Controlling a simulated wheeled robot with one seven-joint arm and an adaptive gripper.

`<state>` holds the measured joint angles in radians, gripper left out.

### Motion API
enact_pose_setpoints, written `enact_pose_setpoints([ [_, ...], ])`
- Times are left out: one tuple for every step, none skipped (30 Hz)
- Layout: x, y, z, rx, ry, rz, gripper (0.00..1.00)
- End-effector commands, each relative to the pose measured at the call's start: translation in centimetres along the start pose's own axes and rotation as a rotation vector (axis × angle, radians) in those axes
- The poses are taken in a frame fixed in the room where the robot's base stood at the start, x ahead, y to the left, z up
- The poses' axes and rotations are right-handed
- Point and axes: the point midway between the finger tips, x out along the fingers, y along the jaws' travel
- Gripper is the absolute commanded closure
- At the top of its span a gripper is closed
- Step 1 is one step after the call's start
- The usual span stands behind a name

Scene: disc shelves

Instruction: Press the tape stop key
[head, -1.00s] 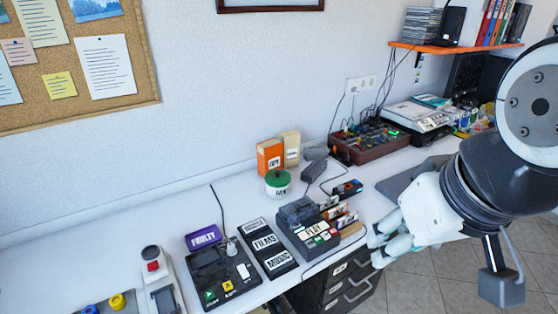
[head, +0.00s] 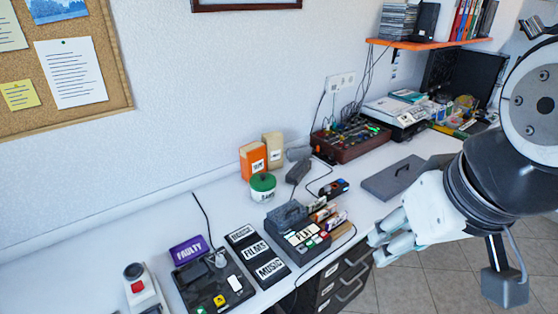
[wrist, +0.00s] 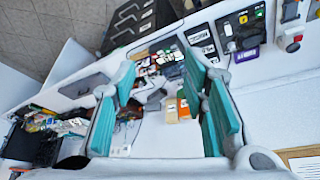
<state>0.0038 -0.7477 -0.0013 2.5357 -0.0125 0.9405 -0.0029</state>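The tape player (head: 287,217) is a dark grey box on the white desk, with a white label reading PLAY (head: 302,234). Small red and green keys (head: 316,242) sit along its front edge; their markings are too small to read, so I cannot tell which is stop. In the wrist view the coloured keys (wrist: 163,57) show small beyond the fingers. My gripper (head: 377,248) is at the right of the player, apart from it, near the desk's front edge. In the wrist view my gripper (wrist: 163,70) has its teal finger pads wide apart with nothing between them.
Label plates (head: 257,252) and a black panel (head: 215,283) with a purple FAULTY sign (head: 188,249) lie left of the player. A green-lidded pot (head: 262,187) and an orange box (head: 252,162) stand behind. A grey flat case (head: 393,178) lies right. Drawers (head: 345,278) are below.

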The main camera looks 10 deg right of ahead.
Motion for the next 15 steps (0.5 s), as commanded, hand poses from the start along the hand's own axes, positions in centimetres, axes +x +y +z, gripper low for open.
enact_pose_setpoints([
  [-0.02,0.01,0.01,0.0,0.0,0.0,0.6],
  [-0.03,0.01,0.01,0.0,0.0,0.0,0.6],
  [-0.03,0.02,0.01,0.0,0.0,0.0,0.6],
  [-0.03,0.02,0.01,0.001,0.0,0.0,0.62],
  [-0.03,0.02,0.01,0.0,0.0,0.0,0.69],
  [-0.03,0.01,0.01,0.0,0.0,0.0,0.78],
  [-0.03,0.01,0.01,0.0,0.0,0.0,0.85],
  [-0.03,0.01,0.01,0.0,0.0,0.0,0.92],
  [-0.03,0.01,0.01,0.0,0.0,0.0,1.0],
  [-0.03,0.01,0.01,0.0,0.0,0.0,1.0],
  [-0.02,0.01,0.01,0.0,0.0,0.0,1.0],
  [-0.02,0.01,0.01,0.0,0.0,0.0,1.0],
  [-0.02,0.01,0.01,0.0,0.0,0.0,1.0],
  [-0.02,0.01,0.01,0.0,0.0,0.0,1.0],
  [-0.02,0.01,0.01,0.0,0.0,0.0,1.0],
])
